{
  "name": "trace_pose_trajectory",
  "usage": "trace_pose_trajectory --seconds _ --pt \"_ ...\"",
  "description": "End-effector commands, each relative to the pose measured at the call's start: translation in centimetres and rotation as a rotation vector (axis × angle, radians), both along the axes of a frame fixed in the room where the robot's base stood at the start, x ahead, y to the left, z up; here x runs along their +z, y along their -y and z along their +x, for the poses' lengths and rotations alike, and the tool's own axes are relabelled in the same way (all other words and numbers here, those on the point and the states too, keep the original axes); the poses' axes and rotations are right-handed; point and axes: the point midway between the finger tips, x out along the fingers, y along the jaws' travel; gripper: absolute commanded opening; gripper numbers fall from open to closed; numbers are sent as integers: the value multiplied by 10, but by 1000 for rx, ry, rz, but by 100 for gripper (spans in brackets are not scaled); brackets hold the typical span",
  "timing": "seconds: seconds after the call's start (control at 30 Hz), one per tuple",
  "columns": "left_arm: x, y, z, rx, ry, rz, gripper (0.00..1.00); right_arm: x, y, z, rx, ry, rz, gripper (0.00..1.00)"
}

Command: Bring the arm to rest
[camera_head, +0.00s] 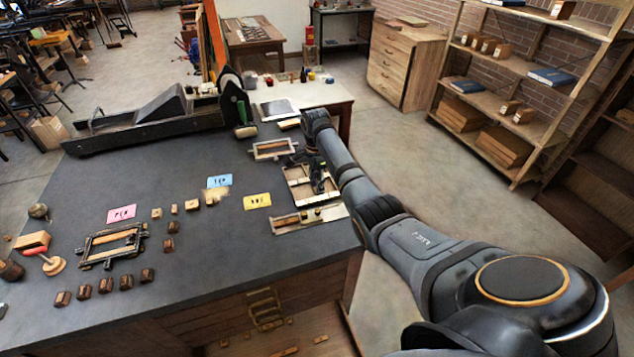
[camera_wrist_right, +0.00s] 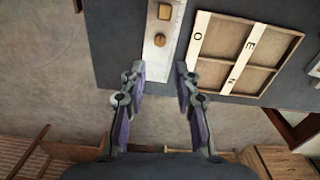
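My right arm comes in from the right in the head view and reaches over the table's right side. My right gripper (camera_head: 319,181) hangs above a wooden compartment tray (camera_head: 298,194). In the right wrist view the gripper (camera_wrist_right: 161,74) is open, with a clear gap and nothing between its fingers. The tray (camera_wrist_right: 203,48) lies to the right of the fingers there, with lettered strips on it. A pale metal strip (camera_wrist_right: 153,62) with two small wooden blocks lies ahead of the gap. My left gripper is in neither view.
On the dark table (camera_head: 190,245) lie a dark metal frame (camera_head: 84,249), pink (camera_head: 121,214), blue (camera_head: 219,181) and yellow (camera_head: 257,201) cards, and several small wooden blocks. A long black press (camera_head: 150,118) stands at the back. A wooden shelf (camera_head: 500,125) stands off to the right.

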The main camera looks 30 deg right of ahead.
Motion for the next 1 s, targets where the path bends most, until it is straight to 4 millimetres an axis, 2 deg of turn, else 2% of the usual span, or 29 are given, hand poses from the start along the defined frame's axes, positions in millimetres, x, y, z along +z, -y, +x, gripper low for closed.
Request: trace_pose_trajectory --seconds 0.13,0.57,0.7,0.77,0.87,0.9,1.0 --pt "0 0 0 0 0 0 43 9 0 0 0 0 0 31" --pt "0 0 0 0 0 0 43 9 0 0 0 -1 -1 31" --pt "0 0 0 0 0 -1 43 -2 -3 -6 49 3 -11 31" --pt "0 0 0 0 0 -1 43 -17 -8 -15 138 12 -29 31" --pt "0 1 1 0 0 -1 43 -51 -26 -45 387 35 -72 31" --pt "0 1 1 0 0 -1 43 -64 -35 -62 510 48 -93 31" --pt "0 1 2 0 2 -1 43 -85 -59 -109 813 80 -136 31"
